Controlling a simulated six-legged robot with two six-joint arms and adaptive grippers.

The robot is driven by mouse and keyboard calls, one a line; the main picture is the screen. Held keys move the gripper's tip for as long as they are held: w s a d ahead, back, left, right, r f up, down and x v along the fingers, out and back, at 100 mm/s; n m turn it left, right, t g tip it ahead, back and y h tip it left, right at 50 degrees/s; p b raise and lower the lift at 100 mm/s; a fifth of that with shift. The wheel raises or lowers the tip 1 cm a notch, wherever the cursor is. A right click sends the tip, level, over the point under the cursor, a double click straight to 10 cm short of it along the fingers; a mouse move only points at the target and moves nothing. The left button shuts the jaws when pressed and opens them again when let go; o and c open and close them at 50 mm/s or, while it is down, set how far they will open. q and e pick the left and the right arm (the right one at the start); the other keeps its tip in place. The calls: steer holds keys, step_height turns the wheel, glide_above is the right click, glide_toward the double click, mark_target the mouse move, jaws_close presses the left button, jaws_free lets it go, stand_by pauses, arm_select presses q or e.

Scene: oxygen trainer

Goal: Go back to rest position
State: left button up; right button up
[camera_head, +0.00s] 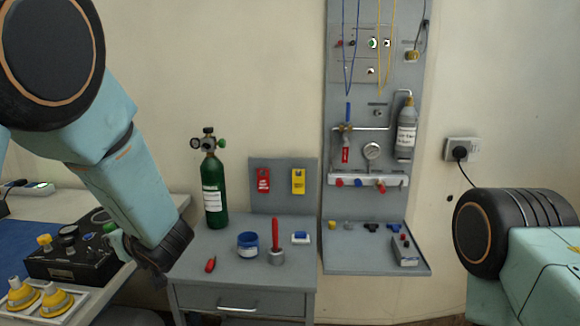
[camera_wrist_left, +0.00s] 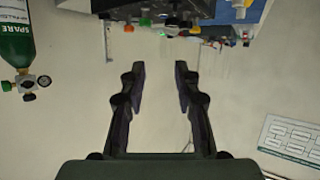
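My left arm comes in from the left in the head view, bent downward over the gap between the left bench and the grey cabinet. Its fingers cannot be made out there. In the left wrist view my left gripper (camera_wrist_left: 160,70) is open. Its two dark fingers stand apart, with nothing between them but pale wall behind. My right arm shows at the lower right of the head view as a black joint and a pale teal link. My right gripper is outside both views.
A grey cabinet (camera_head: 240,301) bears a green cylinder (camera_head: 214,190), blue-white tub (camera_head: 248,245) and red-handled tool (camera_head: 275,238). A grey panel (camera_head: 340,215) with gauge and grey bottle (camera_head: 406,133) stands right. A black instrument box (camera_head: 75,258) and yellow-white parts (camera_head: 55,301) sit left.

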arm_select(q)
steer(key=s+d+f+m+g+h+b, duration=0.1)
steer(key=s+d+f+m+h, duration=0.15)
steer(key=s+f, duration=0.4)
steer(key=s+d+f+m+h, duration=0.2)
steer(key=s+f+m, duration=0.1)
steer(key=f, duration=0.6)
steer(key=s+d+f+m+g+h+b, duration=0.1)
steer(key=s+d+f+m+h, duration=0.2)
steer(key=f, duration=0.5)
steer(key=s+d+f+m+g+h+b, duration=0.1)
steer(key=s+f+g, duration=0.2)
steer(key=s, duration=1)
steer(key=s+d+f+g+h, duration=0.1)
steer(key=s+f+g+h, duration=0.1)
steer(key=s+f, duration=0.7)
steer(key=s+g, duration=0.1)
steer(key=s, duration=0.4)
steer(key=shift+s+d+f+m+g+b, duration=0.2)
steer(key=shift+d+f+m+g+b, duration=0.1)
steer(key=shift+d+f+m+b, duration=0.1)
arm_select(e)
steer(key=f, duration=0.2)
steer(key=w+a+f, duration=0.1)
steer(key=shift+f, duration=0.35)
